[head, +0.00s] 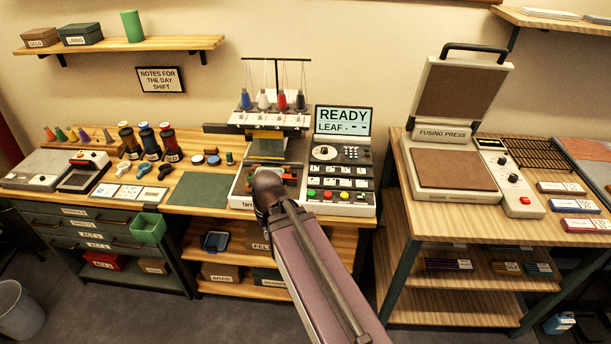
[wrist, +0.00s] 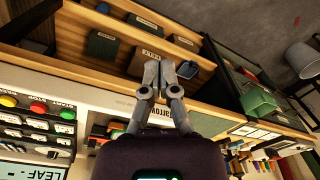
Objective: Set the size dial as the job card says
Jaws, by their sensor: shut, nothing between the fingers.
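The embroidery machine's control panel (head: 342,170) stands right of centre on the wooden bench in the head view. It has a round dial (head: 325,153) at its upper left, with rows of switches and coloured buttons below. Its screen (head: 343,121) reads READY and LEAF with dashes; the dial's marks are too small to read. Small white cards (head: 127,193) lie on the bench at left, their print unreadable; I cannot tell which is the job card. My gripper (wrist: 154,68) is shut and empty in the wrist view, near the machine's front edge, left of the panel. My arm hides its fingers in the head view.
Thread cones (head: 282,100) stand on the machine's rack. A green mat (head: 202,189) and spools (head: 148,142) lie left. A fusing press (head: 455,150) stands on the right table. A green bin (head: 148,229) hangs at the bench front. Space before the panel is partly crossed by my arm.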

